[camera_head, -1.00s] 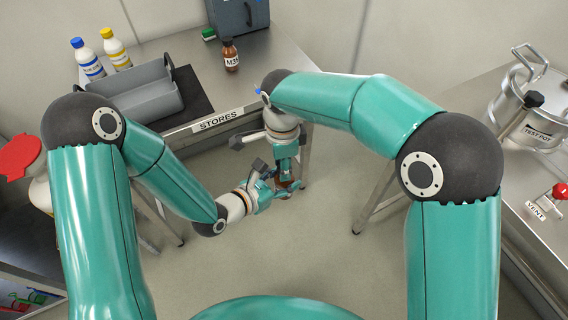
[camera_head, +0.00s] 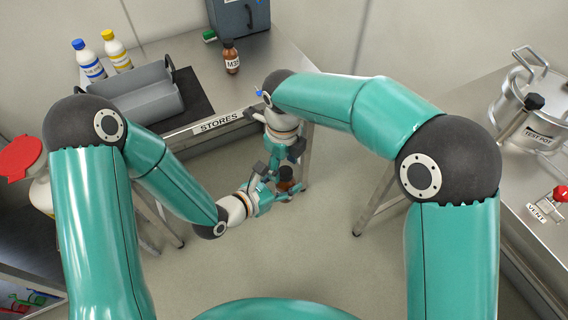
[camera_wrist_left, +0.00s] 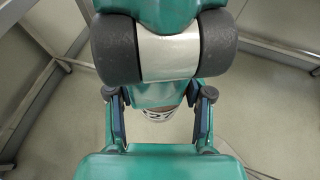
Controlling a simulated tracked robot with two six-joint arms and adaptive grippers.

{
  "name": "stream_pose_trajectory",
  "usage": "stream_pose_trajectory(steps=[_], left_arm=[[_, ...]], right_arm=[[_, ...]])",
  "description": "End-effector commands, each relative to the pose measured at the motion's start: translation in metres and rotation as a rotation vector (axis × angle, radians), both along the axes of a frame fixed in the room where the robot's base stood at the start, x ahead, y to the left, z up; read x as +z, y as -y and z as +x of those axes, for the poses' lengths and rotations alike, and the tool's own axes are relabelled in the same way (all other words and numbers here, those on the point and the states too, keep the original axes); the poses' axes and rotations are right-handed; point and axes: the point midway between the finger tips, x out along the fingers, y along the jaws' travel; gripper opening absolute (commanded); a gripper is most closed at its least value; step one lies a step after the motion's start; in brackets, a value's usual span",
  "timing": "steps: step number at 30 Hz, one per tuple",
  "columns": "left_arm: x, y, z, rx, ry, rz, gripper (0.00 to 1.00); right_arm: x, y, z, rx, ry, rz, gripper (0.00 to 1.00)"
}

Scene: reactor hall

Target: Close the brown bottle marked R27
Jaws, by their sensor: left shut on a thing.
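A small brown bottle (camera_head: 286,180) with a dark top is held in front of the stores table, over open floor. Its label cannot be read in the head view. My left gripper (camera_head: 280,191) is shut around it from the left. My right gripper (camera_head: 287,155) is just above and behind the bottle; its fingers are too small and overlapped to tell whether they are open. In the left wrist view, my left gripper's fingers (camera_wrist_left: 160,118) stand either side of a pale, ribbed round thing, mostly hidden, and my other arm's grey and teal parts fill the top.
The stores table (camera_head: 190,135) holds a grey tray (camera_head: 150,108), a blue-capped bottle (camera_head: 90,65), a yellow-capped bottle (camera_head: 116,53), another brown bottle (camera_head: 231,58) and a grey-blue case (camera_head: 240,18). A test pot (camera_head: 520,110) stands at right. Floor between is clear.

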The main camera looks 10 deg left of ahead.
Motion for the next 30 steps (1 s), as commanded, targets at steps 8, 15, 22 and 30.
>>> stream_pose_trajectory(steps=[8,15,22,30], left_arm=[[0.001,-0.001,0.002,0.004,0.004,-0.001,0.00],[0.001,-0.001,0.002,0.005,0.004,-0.001,0.00],[0.001,-0.001,0.002,0.005,0.005,-0.002,0.00],[0.001,-0.001,0.002,0.005,0.005,-0.002,0.00]], right_arm=[[0.000,0.000,-0.001,0.001,-0.004,-0.002,0.61],[0.026,0.000,-0.001,0.001,-0.003,-0.001,0.61],[0.044,0.001,-0.002,0.001,-0.006,-0.004,0.61],[0.044,0.001,-0.002,0.002,-0.007,-0.003,0.56]])
